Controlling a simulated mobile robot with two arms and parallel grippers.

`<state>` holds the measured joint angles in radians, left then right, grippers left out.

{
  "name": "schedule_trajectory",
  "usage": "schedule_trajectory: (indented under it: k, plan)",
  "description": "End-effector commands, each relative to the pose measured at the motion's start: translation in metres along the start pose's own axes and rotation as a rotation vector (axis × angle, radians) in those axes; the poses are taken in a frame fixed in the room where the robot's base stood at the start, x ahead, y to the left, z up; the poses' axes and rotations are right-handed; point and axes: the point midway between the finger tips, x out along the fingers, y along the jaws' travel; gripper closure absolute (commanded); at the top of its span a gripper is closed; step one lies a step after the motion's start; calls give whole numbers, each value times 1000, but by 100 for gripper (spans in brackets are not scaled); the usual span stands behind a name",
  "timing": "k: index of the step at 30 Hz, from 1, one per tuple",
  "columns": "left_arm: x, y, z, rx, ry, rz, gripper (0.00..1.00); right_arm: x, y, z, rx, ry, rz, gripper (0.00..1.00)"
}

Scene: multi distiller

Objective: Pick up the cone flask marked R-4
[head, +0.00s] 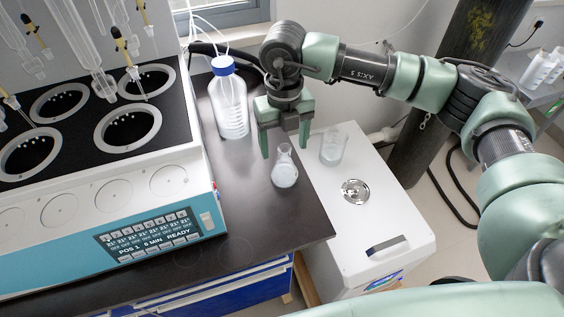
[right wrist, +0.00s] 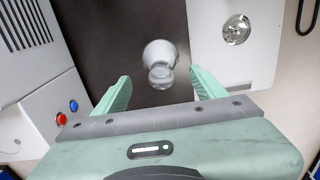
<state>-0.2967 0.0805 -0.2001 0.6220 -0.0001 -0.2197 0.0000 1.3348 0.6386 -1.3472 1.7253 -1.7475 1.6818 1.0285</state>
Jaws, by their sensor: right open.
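A small glass cone flask (head: 285,174) with whitish contents stands upright on the dark bench top (head: 262,222) near its right edge. No R-4 marking is legible on it. My right gripper (head: 285,150) points down just above and behind the flask, its two green fingers apart and empty. In the right wrist view the flask (right wrist: 160,62) appears ahead, roughly centred between the open fingers (right wrist: 160,82), with nothing held. My left gripper is not in view.
A large blue-capped bottle (head: 230,103) stands behind and left of the flask. A glass beaker (head: 333,148) stands on the white box (head: 385,215) to the right. The distiller (head: 150,190) fills the left. Bench space in front of the flask is clear.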

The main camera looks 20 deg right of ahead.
Motion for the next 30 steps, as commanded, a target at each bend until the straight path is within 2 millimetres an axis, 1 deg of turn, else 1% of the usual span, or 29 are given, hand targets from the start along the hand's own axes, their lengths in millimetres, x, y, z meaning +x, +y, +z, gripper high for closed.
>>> schedule_trajectory:
  k: [7, 10, 13, 16, 22, 23, 24, 26, 27, 29, 30]
  plan:
    - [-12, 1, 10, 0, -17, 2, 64, 28, -2, 2, 1, 3, 0, 29]
    - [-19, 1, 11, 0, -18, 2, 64, 44, -3, 5, -1, 3, 1, 29]
    - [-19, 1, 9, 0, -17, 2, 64, 58, -2, 4, -1, 3, 3, 29]
    - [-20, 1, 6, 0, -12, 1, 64, 64, -2, 5, -1, 1, 2, 29]
    - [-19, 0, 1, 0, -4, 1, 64, 65, -2, 5, -2, 0, 3, 29]
    - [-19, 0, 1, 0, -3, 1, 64, 65, -2, 5, -2, 0, 3, 32]
    - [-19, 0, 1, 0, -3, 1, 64, 65, -2, 5, -2, 0, 3, 43]
    - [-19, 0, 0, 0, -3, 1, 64, 65, -2, 5, -2, 0, 3, 60]
    - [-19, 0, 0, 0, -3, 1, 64, 65, -2, 5, -2, 0, 3, 71]
    - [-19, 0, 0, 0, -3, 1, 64, 65, -2, 5, -2, 0, 3, 87]
    - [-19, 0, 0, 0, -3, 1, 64, 65, -2, 5, -2, 0, 3, 98]
